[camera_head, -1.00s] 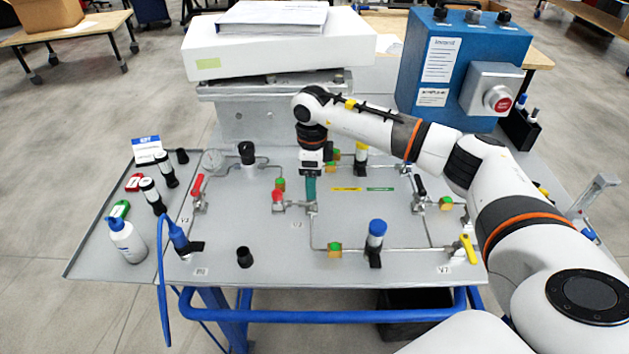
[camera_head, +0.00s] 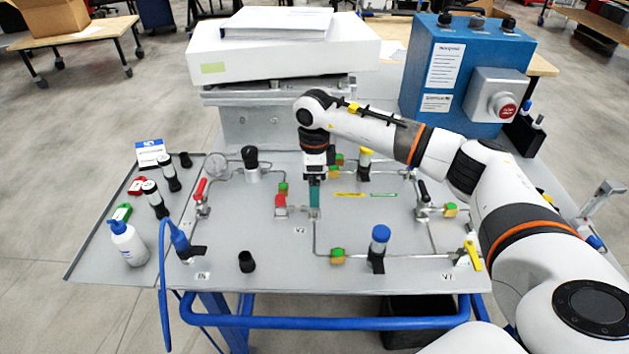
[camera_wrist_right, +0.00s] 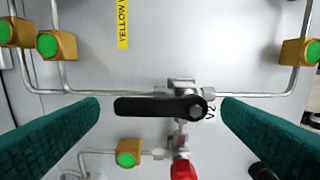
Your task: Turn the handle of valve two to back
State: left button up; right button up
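Valve two's black lever handle (camera_wrist_right: 160,107) lies crosswise in the right wrist view, its pivot nut at the right end beside a partly covered "V2" label (camera_wrist_right: 210,110). My right gripper (camera_wrist_right: 160,106) is open, with one teal finger off each end of the handle and visible gaps to both. In the head view my right gripper (camera_head: 314,200) points straight down over valve two and hides its handle. The V2 label (camera_head: 300,230) shows in front of it on the panel. My left gripper is not in view.
A red-capped fitting (camera_head: 281,201) sits just left of the gripper; it also shows in the right wrist view (camera_wrist_right: 183,169). Other valves include a red handle (camera_head: 200,189) at left and a yellow one (camera_head: 472,255) at right. A blue-capped cylinder (camera_head: 379,246) stands in front.

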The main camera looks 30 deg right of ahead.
notch_tip(320, 180, up, 12)
jog(key=b, duration=0.1)
dwell(0.5)
dwell(1.1)
